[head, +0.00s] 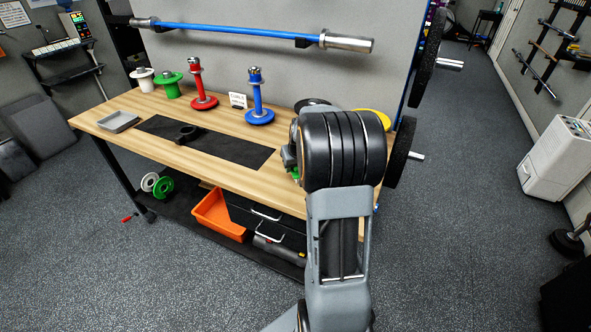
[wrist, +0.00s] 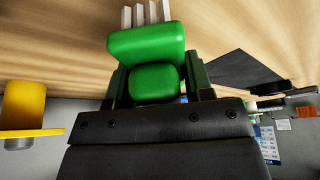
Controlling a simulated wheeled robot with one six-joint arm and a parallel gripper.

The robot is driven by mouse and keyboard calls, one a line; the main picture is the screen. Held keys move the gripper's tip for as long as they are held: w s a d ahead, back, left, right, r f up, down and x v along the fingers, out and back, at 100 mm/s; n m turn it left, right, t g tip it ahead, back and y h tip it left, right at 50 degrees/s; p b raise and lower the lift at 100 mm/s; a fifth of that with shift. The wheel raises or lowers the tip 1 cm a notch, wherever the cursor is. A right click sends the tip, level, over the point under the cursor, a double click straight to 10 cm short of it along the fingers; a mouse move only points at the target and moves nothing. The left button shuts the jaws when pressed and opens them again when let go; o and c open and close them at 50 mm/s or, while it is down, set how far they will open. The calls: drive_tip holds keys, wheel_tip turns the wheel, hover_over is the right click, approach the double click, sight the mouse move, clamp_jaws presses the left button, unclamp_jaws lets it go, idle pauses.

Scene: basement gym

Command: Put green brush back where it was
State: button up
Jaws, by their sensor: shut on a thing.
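The green brush (wrist: 150,45) has a green handle and pale bristles. In the wrist view my gripper (wrist: 157,85) is shut on its handle, with a dark finger on each side. The bristles point toward the wooden top of the workbench (head: 105,112); I cannot tell whether they touch it. In the head view my gripper is mostly hidden behind my arm at the bench's right end. Only a small green bit of the brush (head: 295,175) shows there.
On the bench are a black mat (head: 225,148) with a black ring (head: 186,133), a grey tray (head: 118,122), red (head: 202,100) and blue (head: 259,115) stands, a small white card (head: 238,100) and a yellow disc (head: 376,118). An orange bin (head: 212,215) sits below. A bar hangs behind.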

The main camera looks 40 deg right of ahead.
drive_tip(key=shift+f, duration=1.1)
drive_tip(key=shift+f, duration=0.15)
drive_tip(key=o, duration=0.9)
